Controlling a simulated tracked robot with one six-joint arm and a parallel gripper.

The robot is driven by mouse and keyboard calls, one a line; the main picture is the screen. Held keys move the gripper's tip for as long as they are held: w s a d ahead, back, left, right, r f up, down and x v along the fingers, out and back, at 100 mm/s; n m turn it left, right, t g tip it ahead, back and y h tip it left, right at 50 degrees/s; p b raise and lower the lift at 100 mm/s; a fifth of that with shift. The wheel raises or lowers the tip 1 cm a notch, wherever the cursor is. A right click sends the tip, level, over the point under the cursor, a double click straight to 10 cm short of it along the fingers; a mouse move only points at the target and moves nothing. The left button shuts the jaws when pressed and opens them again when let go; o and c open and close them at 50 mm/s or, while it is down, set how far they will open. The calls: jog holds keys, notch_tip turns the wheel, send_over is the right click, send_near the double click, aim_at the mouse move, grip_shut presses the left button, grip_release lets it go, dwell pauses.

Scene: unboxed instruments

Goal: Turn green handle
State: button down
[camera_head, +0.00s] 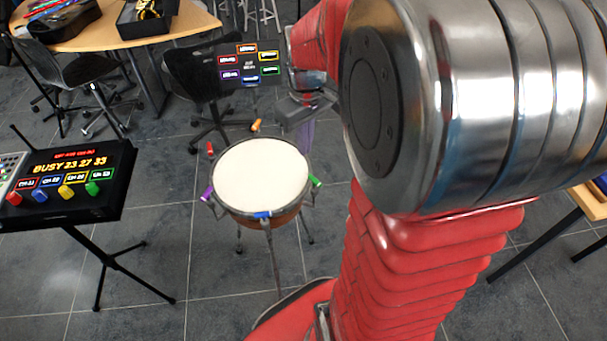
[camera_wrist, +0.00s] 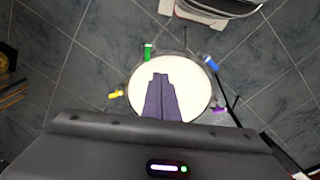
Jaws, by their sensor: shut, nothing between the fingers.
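A drum with a white head (camera_head: 262,175) stands on a stand, with coloured handles around its rim. The green handle (camera_head: 315,181) is at the rim's right side; in the wrist view the green handle (camera_wrist: 148,52) is at the upper left of the rim. Red (camera_head: 210,148), yellow-orange (camera_head: 256,125), blue (camera_head: 262,214) and purple (camera_head: 207,192) handles also show. In the wrist view the red one does not show. My gripper (camera_wrist: 160,76) is shut and empty, its dark purple fingers in front of the white head, apart from the green handle.
A black console (camera_head: 75,172) with red, blue, yellow and green knobs stands on a tripod at left. A dark panel with coloured labels (camera_head: 250,65) is behind the drum. Black chairs (camera_head: 85,70) and a wooden table (camera_head: 95,38) are at the back left. Grey tiled floor is around.

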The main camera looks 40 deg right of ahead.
jog(key=s+a+r+t, duration=0.1)
jog(key=s+a+r, duration=0.1)
jog(key=a, duration=0.3)
jog(key=s+a+r+t, duration=0.2)
jog(key=s+a+r, duration=0.1)
jog(key=s+a, duration=0.2)
jog(key=s+a+r+m+t, duration=0.1)
jog(key=s+a+r, duration=0.2)
jog(key=a, duration=0.4)
jog(key=shift+s+r+t, duration=0.2)
jog(key=shift+s+t, duration=0.2)
jog(key=shift+s, duration=0.2)
